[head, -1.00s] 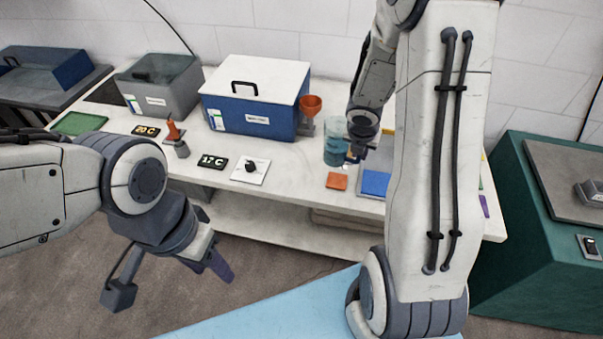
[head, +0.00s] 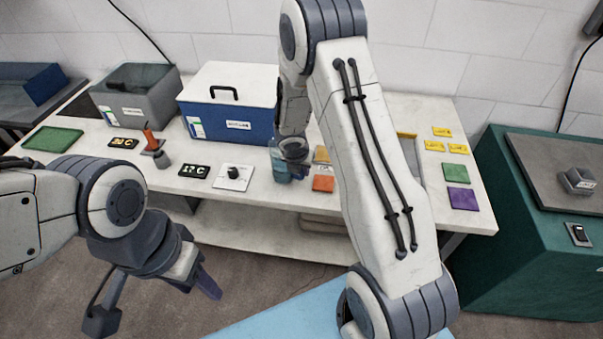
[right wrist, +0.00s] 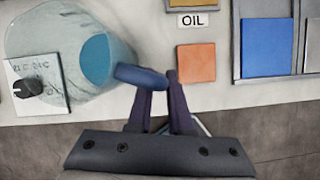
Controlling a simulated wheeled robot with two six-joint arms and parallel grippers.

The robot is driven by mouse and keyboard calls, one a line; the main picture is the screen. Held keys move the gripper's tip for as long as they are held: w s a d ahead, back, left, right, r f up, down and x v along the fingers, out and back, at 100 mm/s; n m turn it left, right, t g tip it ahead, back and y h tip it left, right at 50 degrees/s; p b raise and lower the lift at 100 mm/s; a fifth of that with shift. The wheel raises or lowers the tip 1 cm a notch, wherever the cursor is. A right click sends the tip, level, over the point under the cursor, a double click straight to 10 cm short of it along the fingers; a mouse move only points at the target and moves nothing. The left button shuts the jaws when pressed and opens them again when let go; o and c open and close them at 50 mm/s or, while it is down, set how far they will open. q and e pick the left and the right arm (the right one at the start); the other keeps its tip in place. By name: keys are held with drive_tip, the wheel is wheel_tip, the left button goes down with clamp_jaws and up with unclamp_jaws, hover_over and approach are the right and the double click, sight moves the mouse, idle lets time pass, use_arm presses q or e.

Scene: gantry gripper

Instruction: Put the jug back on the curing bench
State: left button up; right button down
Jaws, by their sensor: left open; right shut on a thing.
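The clear jug with a blue-teal body (right wrist: 95,58) is at the upper left in the right wrist view, and its handle (right wrist: 140,76) is between my right gripper's fingers (right wrist: 160,95). In the head view the jug (head: 279,168) is partly hidden behind my right gripper (head: 293,152). It is over the white bench (head: 270,200), left of the orange tile (head: 323,183). I cannot tell whether its base touches the top. My left gripper (head: 206,280) is open and empty, in front of the bench and low.
A blue box (head: 232,112) and a grey box (head: 138,95) stand along the back. A dial plate (head: 233,177) is close left of the jug. An OIL label (right wrist: 197,20) and a blue tile (right wrist: 266,47) lie to its right. A green cabinet (head: 530,220) stands right.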

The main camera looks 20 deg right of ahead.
drive_tip(key=shift+f, duration=0.15)
drive_tip(key=c, duration=0.8)
unclamp_jaws()
drive_tip(key=shift+c, duration=0.2)
